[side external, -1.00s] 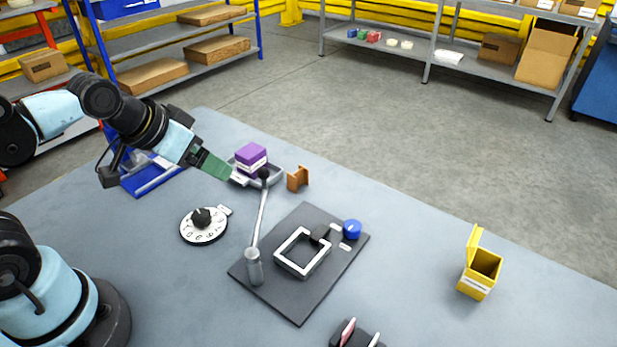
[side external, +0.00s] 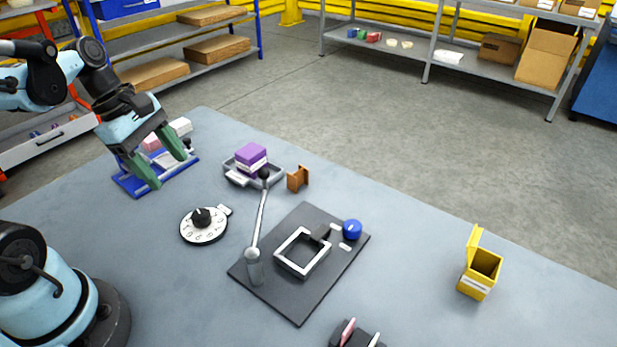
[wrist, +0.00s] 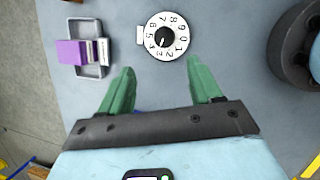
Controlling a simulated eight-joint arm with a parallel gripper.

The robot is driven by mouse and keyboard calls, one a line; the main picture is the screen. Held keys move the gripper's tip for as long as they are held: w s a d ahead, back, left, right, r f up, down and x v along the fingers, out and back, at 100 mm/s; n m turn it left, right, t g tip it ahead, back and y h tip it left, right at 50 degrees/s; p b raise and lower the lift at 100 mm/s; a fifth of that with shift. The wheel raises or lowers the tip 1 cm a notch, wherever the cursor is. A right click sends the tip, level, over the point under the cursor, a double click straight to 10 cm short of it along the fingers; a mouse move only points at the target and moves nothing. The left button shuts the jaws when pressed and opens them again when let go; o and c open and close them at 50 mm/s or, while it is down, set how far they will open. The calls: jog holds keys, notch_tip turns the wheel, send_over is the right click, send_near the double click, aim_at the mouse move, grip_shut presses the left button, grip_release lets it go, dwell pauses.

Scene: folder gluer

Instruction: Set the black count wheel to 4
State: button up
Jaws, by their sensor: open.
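The count wheel is a white round dial (side external: 203,226) with black digits and a black knob (side external: 201,215) at its centre. It lies on the grey table left of the dark base plate. A small white tab (side external: 224,210) sits at its edge. In the wrist view the dial (wrist: 178,47) is at the top middle, with its tab (wrist: 139,35) on the left, near the 6 and 5; the exact setting is hard to read. My gripper (side external: 168,172) is open and empty, with green fingers, above the table beyond the wheel. In the wrist view its fingertips (wrist: 161,66) are apart, below the dial.
A grey tray with a purple box (side external: 251,154) stands behind the wheel. A brown holder (side external: 297,179) is beside it. The dark plate (side external: 300,305) carries a tall lever (side external: 261,215), a white frame and a blue knob (side external: 352,229). A blue rack (side external: 130,187) is near my gripper.

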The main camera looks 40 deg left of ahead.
aim_at(200, 214)
jog(key=shift+w+d+f+n+h, duration=0.2)
jog(key=shift+d+f+n, duration=0.35)
jog(key=shift+f, duration=1.25)
jog(key=shift+w+d+f+n+h, duration=0.1)
jog(key=shift+w+d+f+n, duration=0.4)
jog(key=shift+f, duration=1.35)
jog(key=shift+w+d+f+n+h, duration=0.1)
jog(key=shift+d+f+n, duration=0.15)
jog(key=shift+d+f, duration=1.05)
jog(key=shift+a+f, duration=0.5)
jog(key=shift+a, duration=0.05)
jog(key=shift+c, duration=0.3)
jog(key=c, duration=1)
